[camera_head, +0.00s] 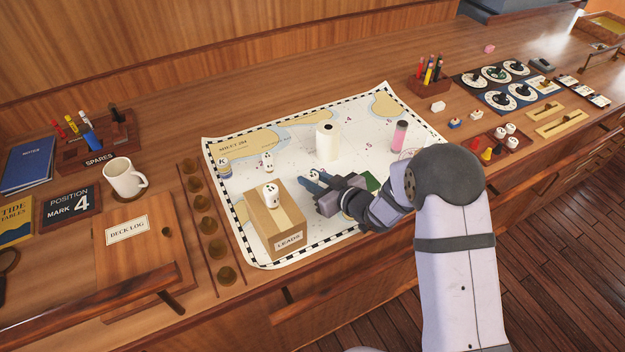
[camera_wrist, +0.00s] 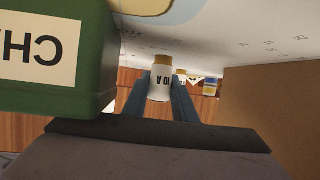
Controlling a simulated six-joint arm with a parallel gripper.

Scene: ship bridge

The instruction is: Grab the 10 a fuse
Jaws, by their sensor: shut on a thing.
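My gripper (camera_head: 312,180) is low over the chart, to the right of the cardboard box. In the wrist view its two blue fingers (camera_wrist: 164,98) are shut on the 10 A fuse (camera_wrist: 160,82), a small white cylinder with a tan end and a dark "10 A" label. The label reads upside down there. I cannot make out the held fuse clearly in the head view. Behind it in the wrist view are another small pale thing with a yellowish end (camera_wrist: 181,74) and a blue-and-yellow one (camera_wrist: 210,88).
A cardboard box (camera_head: 285,228) with a small white figure (camera_head: 271,195) on top stands left of my gripper. A green box (camera_wrist: 88,98) is close on the wrist view's left.

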